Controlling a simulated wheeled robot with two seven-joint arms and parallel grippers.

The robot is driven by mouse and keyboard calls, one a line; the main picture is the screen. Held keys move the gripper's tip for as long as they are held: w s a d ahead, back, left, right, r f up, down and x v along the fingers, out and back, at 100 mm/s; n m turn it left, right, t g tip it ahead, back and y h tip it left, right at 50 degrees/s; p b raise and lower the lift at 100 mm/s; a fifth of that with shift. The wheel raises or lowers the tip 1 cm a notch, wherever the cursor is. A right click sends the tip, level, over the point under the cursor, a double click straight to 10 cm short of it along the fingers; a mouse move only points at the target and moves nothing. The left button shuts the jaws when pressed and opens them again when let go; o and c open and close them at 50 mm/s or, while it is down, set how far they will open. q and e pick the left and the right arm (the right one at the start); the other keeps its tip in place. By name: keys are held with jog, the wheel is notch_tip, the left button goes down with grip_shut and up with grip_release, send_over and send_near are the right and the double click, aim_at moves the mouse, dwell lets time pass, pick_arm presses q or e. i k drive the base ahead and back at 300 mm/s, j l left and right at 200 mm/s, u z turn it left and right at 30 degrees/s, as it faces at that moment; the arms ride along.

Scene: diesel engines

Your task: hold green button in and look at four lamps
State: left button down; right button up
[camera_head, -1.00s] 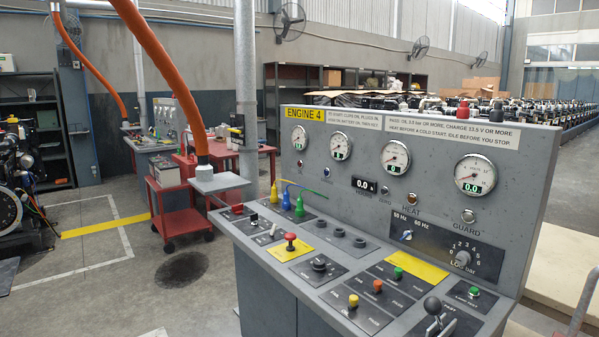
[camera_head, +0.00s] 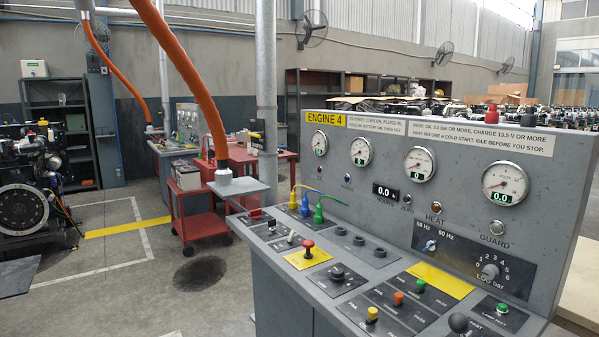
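A grey engine 4 console (camera_head: 300,262) fills the right half of the head view. A green button (camera_head: 502,308) marked as a lamp test sits on a black plate at its lower right. Another green button (camera_head: 419,286) sits beside an orange button (camera_head: 398,298) and a yellow button (camera_head: 372,313). None looks clearly lit. Neither of my grippers is in view.
A black-knobbed lever (camera_head: 458,322) stands left of the lamp test button, cut by the bottom edge. A red mushroom button (camera_head: 308,248) rises from a yellow plate. An orange hose (camera_head: 190,85) hangs at left by a grey post. Red carts (camera_head: 195,215) stand behind; the floor at lower left is open.

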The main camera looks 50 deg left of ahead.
aim_at(502, 306)
jog(key=i+u, duration=0.15)
jog(key=u, duration=0.2)
jog(key=i+u, duration=0.15)
jog(key=u, duration=0.2)
jog(key=i+u, duration=0.1)
jog(key=u, duration=0.25)
